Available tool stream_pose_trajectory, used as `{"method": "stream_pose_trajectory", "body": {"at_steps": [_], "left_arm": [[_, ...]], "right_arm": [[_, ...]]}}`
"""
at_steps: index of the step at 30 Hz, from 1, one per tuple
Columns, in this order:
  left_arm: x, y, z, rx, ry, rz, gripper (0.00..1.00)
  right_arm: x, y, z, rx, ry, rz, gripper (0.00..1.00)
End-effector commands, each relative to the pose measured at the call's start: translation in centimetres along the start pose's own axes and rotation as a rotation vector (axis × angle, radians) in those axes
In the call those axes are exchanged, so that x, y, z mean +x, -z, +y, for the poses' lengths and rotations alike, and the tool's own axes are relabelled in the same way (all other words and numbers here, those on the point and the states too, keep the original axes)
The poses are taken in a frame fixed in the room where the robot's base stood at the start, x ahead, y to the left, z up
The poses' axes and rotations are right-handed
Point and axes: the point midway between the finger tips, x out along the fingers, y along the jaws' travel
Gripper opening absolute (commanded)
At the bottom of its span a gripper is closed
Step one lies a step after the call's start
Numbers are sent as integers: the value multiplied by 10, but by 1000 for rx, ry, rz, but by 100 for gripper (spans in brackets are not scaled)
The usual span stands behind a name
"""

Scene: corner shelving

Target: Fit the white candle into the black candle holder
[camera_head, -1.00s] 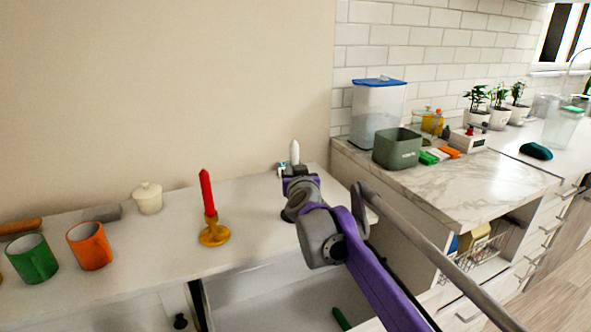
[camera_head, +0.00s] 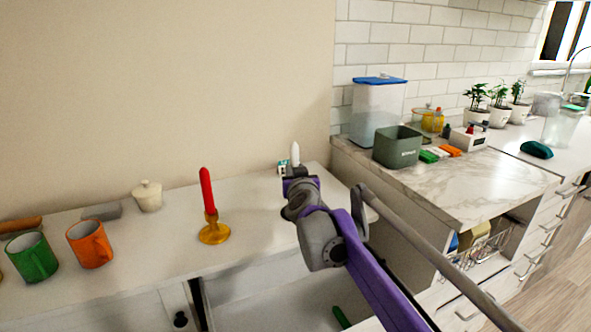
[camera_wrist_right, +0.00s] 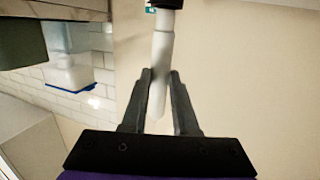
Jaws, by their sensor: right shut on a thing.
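The white candle (camera_head: 295,154) stands about upright at the back right of the white counter, its tip above my right gripper (camera_head: 297,178). In the right wrist view, the candle (camera_wrist_right: 163,50) lies between the two fingers of my right gripper (camera_wrist_right: 161,76), which is shut on it. There the candle's lower end meets a black piece, which looks like the candle holder (camera_wrist_right: 167,3), at the top edge of the picture. Most of the holder is cut off, and I cannot tell how deep the candle sits. In the head view my gripper hides the holder. My left gripper is not in view.
A red candle in a yellow holder (camera_head: 214,232) stands left of my right arm. Orange (camera_head: 89,243) and green (camera_head: 32,257) mugs and a cream lidded pot (camera_head: 147,196) are farther left. A small teal-and-white item (camera_head: 282,168) is beside the white candle. An open drawer (camera_head: 265,297) lies below.

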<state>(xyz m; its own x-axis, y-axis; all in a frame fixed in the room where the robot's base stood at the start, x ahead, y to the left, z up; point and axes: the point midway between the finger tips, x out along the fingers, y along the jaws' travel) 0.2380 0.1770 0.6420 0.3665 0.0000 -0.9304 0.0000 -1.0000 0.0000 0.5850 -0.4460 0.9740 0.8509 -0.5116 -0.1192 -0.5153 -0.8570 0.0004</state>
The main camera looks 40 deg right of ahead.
Motion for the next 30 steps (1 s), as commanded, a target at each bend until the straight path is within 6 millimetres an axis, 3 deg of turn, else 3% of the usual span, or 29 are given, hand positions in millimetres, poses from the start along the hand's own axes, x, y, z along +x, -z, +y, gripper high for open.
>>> {"method": "stream_pose_trajectory", "body": {"at_steps": [26, 27, 30], "left_arm": [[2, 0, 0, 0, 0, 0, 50], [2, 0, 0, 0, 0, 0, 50], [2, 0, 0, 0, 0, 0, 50]], "right_arm": [[2, -22, 0, 0, 0, 0, 0], [2, -22, 0, 0, 0, 0, 29], [2, -22, 0, 0, 0, 0, 47]]}}
